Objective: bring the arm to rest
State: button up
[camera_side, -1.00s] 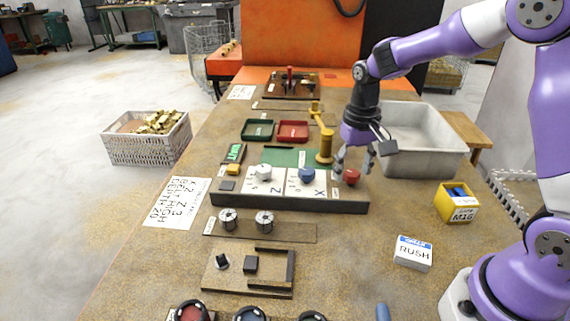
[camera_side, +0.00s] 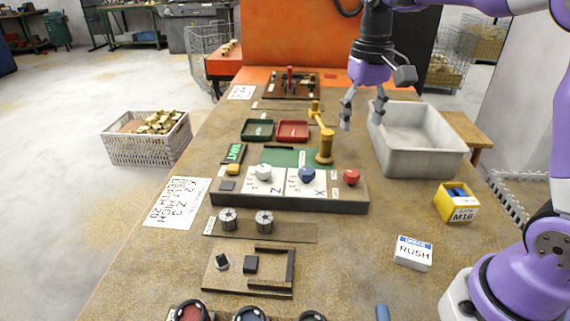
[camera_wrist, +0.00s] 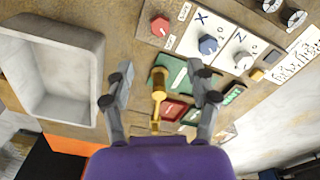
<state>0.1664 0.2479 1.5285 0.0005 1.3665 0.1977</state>
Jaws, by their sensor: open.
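My gripper (camera_side: 363,112) hangs open and empty above the bench, fingers pointing down, near the left wall of the grey bin. Its spread fingers (camera_wrist: 163,90) also show in the wrist view, with a brass lever (camera_wrist: 158,88) far below between them. In the side view the brass lever post (camera_side: 325,145) stands left of my gripper and apart from it. The control panel (camera_side: 290,197) carries a white Z knob (camera_side: 264,172), a blue X knob (camera_side: 306,175) and a red knob (camera_side: 351,177), all clear of my fingers.
The grey bin (camera_side: 420,172) stands at the right. Green (camera_side: 257,130) and red (camera_side: 293,131) trays lie left of the lever. A yellow box (camera_side: 457,203) and a RUSH block (camera_side: 413,253) sit front right. A note sheet (camera_side: 177,203) lies left.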

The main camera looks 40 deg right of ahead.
jog(key=s+a+n+t, duration=0.2)
jog(key=s, duration=0.4)
jog(key=s+a+n+t, duration=0.2)
jog(key=s+a+t, duration=0.1)
jog(key=s, duration=0.3)
jog(key=shift+a+t, duration=0.25)
jog(key=shift+t, duration=0.05)
